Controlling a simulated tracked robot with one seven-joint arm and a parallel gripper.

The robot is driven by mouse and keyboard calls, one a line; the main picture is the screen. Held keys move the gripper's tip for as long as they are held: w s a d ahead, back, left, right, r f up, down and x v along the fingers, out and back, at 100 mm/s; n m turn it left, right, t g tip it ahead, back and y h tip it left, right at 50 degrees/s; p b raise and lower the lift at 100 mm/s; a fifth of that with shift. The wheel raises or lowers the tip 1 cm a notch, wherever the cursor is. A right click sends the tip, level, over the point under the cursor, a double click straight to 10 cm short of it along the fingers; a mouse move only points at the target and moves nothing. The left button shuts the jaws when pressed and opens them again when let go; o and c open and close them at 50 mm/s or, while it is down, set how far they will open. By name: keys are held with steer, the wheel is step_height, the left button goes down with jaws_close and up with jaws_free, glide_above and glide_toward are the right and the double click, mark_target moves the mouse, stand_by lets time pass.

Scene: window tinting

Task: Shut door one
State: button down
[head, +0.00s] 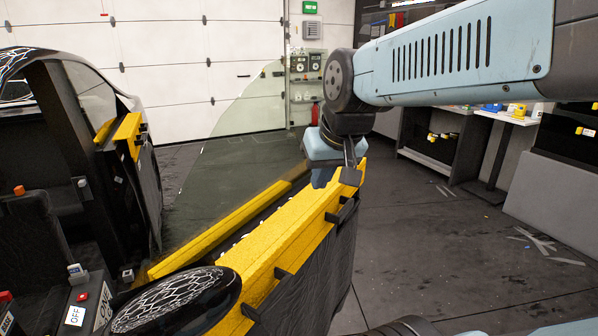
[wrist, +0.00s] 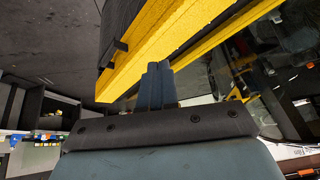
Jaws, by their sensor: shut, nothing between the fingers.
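A car door (head: 290,232) with yellow padding along its top stands swung open in the head view. Its clear window glass (head: 235,140) rises above the padding, and a black patterned mirror (head: 180,300) is at its near end. My gripper (head: 323,180) is at the far end of the door, by the upper edge of the yellow padding. In the wrist view my gripper (wrist: 157,72) has its blue fingers together and empty, close against the yellow padding (wrist: 165,35). I cannot tell whether they touch it. No label on the door shows.
The car body (head: 75,150) is at the left, with another yellow-padded part (head: 125,130). A control box (head: 75,290) with buttons is at the lower left. Shelves and a bench (head: 500,117) stand at the back right. The floor (head: 450,240) right of the door is mostly clear, with scattered strips.

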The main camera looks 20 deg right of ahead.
steer(key=w+d+m, duration=0.4)
steer(key=w, duration=1)
steer(key=m+t, duration=0.1)
steer(key=m, duration=0.4)
glide_toward(310, 177)
steer(key=x, duration=0.5)
steer(key=shift+w+f, duration=0.1)
steer(key=shift+f, duration=0.1)
